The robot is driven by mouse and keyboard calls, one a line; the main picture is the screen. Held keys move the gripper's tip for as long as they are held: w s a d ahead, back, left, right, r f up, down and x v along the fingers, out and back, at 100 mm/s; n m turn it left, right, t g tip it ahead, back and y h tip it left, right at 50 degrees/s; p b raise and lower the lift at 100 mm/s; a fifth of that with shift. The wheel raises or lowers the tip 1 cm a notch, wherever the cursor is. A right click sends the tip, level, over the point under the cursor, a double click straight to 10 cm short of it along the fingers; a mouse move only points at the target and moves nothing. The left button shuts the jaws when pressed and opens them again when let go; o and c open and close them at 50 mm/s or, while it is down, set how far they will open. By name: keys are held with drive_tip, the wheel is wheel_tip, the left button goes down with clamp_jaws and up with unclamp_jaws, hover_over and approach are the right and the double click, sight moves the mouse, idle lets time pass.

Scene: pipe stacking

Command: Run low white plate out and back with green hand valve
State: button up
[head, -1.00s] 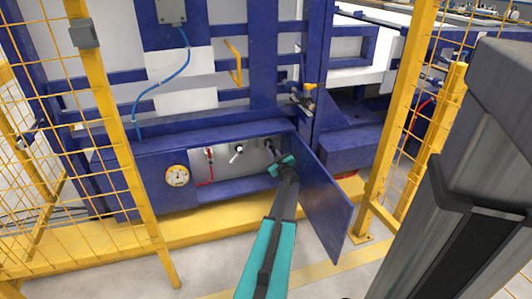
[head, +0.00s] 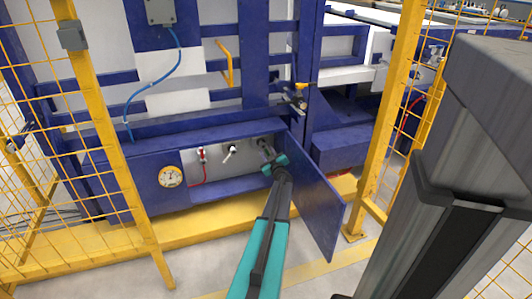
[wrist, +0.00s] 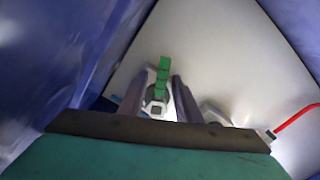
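The green hand valve (wrist: 163,76) shows in the wrist view, its green lever upright above a pale metal body. My gripper (wrist: 157,92) has one grey finger on each side of it, with gaps visible, so it looks open around the valve. Whether a finger touches it I cannot tell. In the head view my gripper (head: 268,158) reaches into the right end of the low blue cabinet and hides the green valve. A low white plate (head: 350,76) shows at the right, between blue beams behind the yellow post.
The blue cabinet door (head: 316,195) stands open just right of my arm. A red-handled valve (head: 201,155), a white-handled valve (head: 230,151) and a round gauge (head: 171,176) are to the left. Yellow fence posts (head: 112,150) flank the opening.

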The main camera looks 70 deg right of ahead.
drive_tip(key=p+v, duration=0.4)
drive_tip(key=v, duration=0.9)
drive_tip(key=shift+a, duration=0.3)
drive_tip(key=shift+s, duration=0.15)
